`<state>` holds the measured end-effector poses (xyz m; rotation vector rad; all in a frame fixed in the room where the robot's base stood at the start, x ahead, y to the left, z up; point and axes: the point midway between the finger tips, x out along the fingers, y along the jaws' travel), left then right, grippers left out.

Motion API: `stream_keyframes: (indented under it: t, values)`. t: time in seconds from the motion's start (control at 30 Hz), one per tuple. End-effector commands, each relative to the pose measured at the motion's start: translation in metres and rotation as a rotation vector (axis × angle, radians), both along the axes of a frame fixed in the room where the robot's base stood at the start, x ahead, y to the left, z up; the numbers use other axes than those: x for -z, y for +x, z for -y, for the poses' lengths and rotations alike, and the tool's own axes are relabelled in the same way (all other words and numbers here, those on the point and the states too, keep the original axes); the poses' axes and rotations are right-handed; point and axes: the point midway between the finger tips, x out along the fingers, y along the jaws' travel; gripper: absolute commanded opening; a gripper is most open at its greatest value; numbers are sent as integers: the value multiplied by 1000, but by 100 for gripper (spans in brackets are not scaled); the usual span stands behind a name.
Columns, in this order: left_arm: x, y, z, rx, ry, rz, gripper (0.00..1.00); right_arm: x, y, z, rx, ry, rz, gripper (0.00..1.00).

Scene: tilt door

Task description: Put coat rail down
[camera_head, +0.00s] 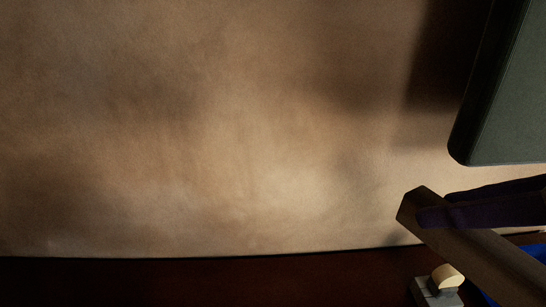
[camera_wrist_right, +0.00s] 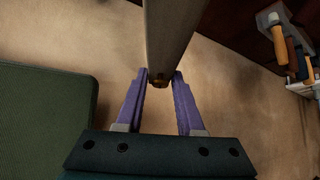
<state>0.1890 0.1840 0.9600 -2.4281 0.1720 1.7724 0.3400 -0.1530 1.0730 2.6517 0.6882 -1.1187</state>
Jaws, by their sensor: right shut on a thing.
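The coat rail (camera_head: 478,262) is a brown wooden bar at the lower right of the head view, tilted with one squared end pointing up and left. My right gripper (camera_head: 428,212) comes in from the right with dark purple fingers and is shut on the rail near that end. In the right wrist view, the rail (camera_wrist_right: 170,35) runs up out of the picture, its near end between the two purple fingertips (camera_wrist_right: 160,78). The rail's far end is out of view. My left gripper is not in view.
A dark green slab with rounded corners (camera_head: 505,90) stands at upper right, also at left in the wrist view (camera_wrist_right: 45,120). Tan floor (camera_head: 200,130) is largely clear, with a dark red-brown strip (camera_head: 180,280) along one edge. A wooden-handled object (camera_head: 446,278) lies near the rail.

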Motion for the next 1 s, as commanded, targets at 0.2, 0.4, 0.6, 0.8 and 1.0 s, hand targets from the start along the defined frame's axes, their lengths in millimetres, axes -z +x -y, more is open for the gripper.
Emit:
stream_keyframes:
  t: [0.2, 0.4, 0.6, 0.8, 1.0]
  values:
    - [14, 0, 0, -1, -2, 0, 100, 33, -4, -5, 45, -3, 3, 0]
    - [19, 0, 2, -5, -7, 0, 100, 48, -4, -4, 48, -3, 1, 0]
    - [39, 0, 3, -7, -10, 1, 100, 106, -5, -4, 49, -4, -4, 0]
    - [57, 0, 2, -6, -10, 1, 100, 162, -5, -4, 48, -4, -1, 0]
    - [66, 1, 2, -6, -9, 2, 100, 192, -4, -4, 48, -5, 3, 0]
